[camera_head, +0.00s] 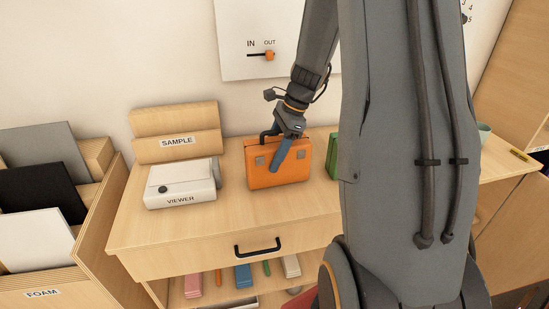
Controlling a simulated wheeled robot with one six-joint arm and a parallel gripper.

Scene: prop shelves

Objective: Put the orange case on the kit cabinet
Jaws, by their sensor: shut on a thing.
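The orange case (287,172) stands upright on the wooden cabinet top (230,222), or just above it; I cannot tell if its base touches. It has two grey clasps and a dark handle at its top. My gripper (277,160) reaches down from above and is shut on the orange case, with one finger across its front. The other finger is hidden. The cabinet has a drawer with a black handle. No kit label shows on it.
Left of the case is a white viewer box (180,195), with a wooden sample block (176,146) behind it. A green object (333,157) stands close to the right, partly hidden by my arm. A foam rack (40,290) is at far left. Free top lies in front.

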